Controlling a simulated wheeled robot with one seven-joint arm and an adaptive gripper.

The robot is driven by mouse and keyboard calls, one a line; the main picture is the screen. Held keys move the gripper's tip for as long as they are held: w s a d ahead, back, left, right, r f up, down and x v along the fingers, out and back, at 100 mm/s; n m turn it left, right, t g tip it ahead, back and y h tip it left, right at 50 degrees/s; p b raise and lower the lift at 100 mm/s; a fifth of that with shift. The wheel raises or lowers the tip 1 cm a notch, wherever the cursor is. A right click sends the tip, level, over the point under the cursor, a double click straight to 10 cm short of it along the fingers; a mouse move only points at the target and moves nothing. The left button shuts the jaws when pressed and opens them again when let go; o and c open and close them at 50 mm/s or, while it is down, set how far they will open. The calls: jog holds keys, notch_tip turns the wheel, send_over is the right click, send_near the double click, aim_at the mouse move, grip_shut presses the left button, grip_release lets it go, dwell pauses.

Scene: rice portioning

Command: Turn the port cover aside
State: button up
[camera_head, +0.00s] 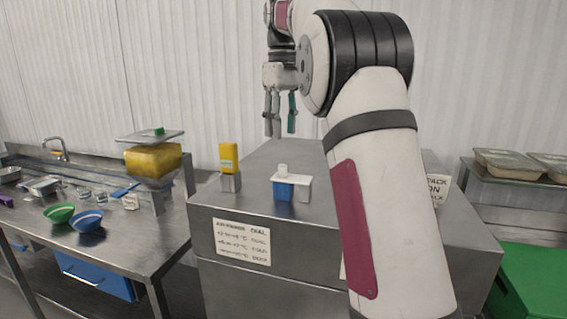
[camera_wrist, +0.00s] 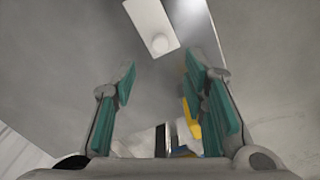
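The port cover appears to be a white plate (camera_head: 296,180) with a round white knob (camera_head: 282,169). It lies flat across a blue block and a light post on the steel cabinet. In the wrist view the white plate (camera_wrist: 144,14) and its knob (camera_wrist: 160,44) show at the top, beyond my fingertips. My gripper (camera_head: 280,103) hangs above the cabinet with its fingers down, higher than the cover and apart from it. In the wrist view my gripper (camera_wrist: 160,80) has its green-padded fingers wide apart with nothing between them. The opening under the cover is hidden.
A yellow item (camera_head: 228,152) stands on a small steel block (camera_head: 231,183) left of the cover. The cabinet (camera_head: 215,276) top is otherwise mostly clear. A steel table (camera_head: 135,245) with bowls and a yellow hopper (camera_head: 152,160) is at left; trays (camera_head: 511,165) are at right.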

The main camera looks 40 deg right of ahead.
notch_tip(320, 180, down, 10)
jog(key=shift+r+p, duration=0.1)
jog(key=shift+p, duration=1.1)
jog(key=shift+c, duration=0.4)
grip_shut()
